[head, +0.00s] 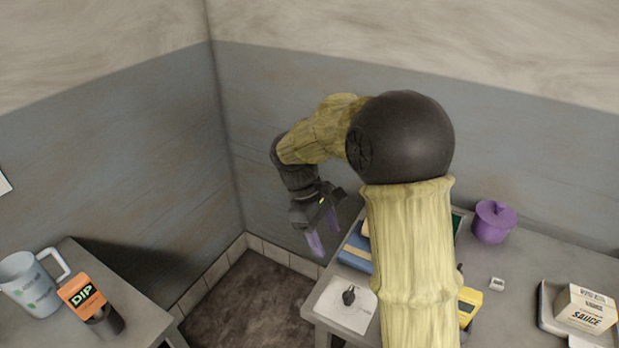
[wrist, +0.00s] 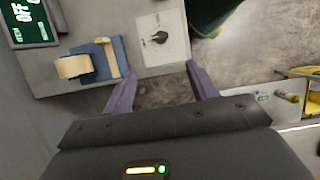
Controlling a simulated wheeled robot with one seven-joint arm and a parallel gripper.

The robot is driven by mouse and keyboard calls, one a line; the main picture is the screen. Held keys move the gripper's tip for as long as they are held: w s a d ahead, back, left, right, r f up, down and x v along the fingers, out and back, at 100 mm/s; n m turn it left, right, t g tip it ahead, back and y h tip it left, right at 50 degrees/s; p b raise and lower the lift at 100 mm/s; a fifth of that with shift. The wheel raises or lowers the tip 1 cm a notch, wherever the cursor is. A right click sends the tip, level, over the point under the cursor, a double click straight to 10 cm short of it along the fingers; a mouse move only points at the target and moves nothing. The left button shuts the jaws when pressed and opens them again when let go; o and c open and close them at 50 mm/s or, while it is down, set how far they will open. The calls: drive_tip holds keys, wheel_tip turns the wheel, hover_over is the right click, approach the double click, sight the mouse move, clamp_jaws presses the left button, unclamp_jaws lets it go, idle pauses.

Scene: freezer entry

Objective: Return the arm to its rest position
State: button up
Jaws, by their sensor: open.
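My gripper (head: 324,232) hangs at the end of my arm, left of the right-hand table's (head: 512,285) left edge, with its purple fingers pointing down. In the wrist view my gripper (wrist: 152,82) shows two purple fingers spread apart. Nothing is between them but a view of the dark floor and the table edge. My yellow arm, with its black round joint, bends over the table and hides part of its top.
A white square with a dark knob (head: 349,296) and a blue item (head: 356,247) lie near the table's left edge. A purple pot (head: 493,222) and a sauce box (head: 585,309) stand farther right. Bare floor (head: 245,305) separates the tables.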

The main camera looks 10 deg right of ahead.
drive_tip(key=s+d+f+m+t+y, duration=0.1)
drive_tip(key=s+d+m+t, duration=0.1)
drive_tip(key=s+m, duration=0.3)
drive_tip(key=s+d+f+m+t+y, duration=0.2)
drive_tip(key=s+d+m+t, duration=0.1)
drive_tip(key=s+m, duration=0.3)
drive_tip(key=shift+s+d+f+y, duration=0.15)
drive_tip(key=shift+s+d+y, duration=0.15)
drive_tip(key=shift+s, duration=0.15)
idle(0.7)
